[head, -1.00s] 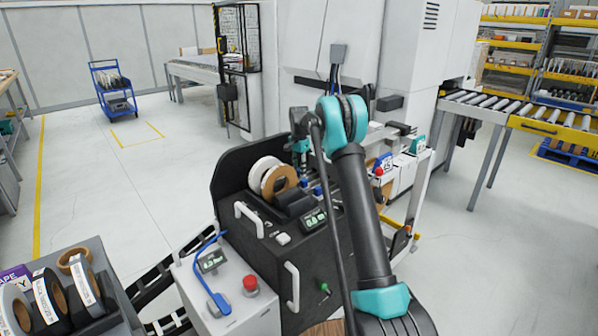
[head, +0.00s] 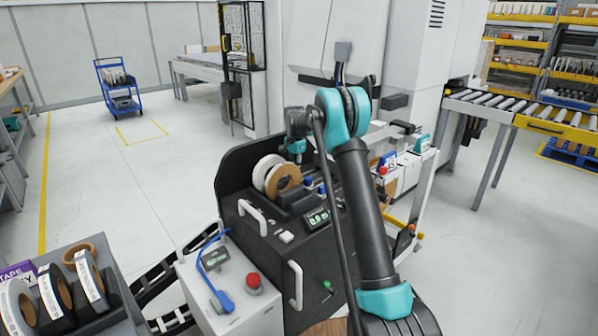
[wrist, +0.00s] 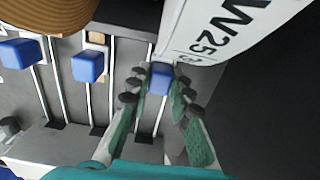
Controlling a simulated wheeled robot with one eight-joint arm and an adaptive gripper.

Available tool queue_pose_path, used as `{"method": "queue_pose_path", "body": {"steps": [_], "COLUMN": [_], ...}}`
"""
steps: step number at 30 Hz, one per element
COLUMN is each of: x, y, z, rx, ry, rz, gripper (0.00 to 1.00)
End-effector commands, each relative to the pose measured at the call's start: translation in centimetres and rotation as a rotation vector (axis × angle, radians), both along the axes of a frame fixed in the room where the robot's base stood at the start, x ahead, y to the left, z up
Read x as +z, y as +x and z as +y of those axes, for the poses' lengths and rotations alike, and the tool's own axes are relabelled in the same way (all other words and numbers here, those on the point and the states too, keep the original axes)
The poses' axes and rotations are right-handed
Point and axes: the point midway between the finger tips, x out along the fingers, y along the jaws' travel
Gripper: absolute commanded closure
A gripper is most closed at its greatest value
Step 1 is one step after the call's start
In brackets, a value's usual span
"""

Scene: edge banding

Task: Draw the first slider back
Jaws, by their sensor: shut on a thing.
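Three blue slider knobs stand on parallel metal rails in the wrist view: a left one (wrist: 20,53), a middle one (wrist: 88,66) and a right one (wrist: 159,79). My gripper (wrist: 157,95) has its green-padded fingers on either side of the right knob and is shut on it. In the head view, my gripper (head: 297,150) reaches down over the dark machine (head: 255,235), behind the tape rolls. Its fingertips are hidden there. Small blue knobs (head: 320,188) show beside it. Which knob counts as first is not marked in view.
A large white roll marked W25 (wrist: 225,35) stands close to the right finger. A brown roll (wrist: 55,14) overhangs the left and middle rails. A grey control box (head: 222,285) with a red button stands in front of the machine, near a tape tray (head: 75,325).

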Motion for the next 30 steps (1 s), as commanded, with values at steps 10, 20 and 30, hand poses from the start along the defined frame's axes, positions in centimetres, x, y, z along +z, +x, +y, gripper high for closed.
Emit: {"method": "queue_pose_path", "body": {"steps": [10, 20, 30], "x": [0.0, 0.3, 5.9], "y": [-0.2, -0.1, -0.2], "z": [0.2, 0.1, 0.2], "rx": [0.002, 0.001, 0.001], "ry": [0.003, 0.002, 0.001], "rz": [0.006, 0.004, 0.005], "gripper": [0.59, 0.59, 0.59]}}
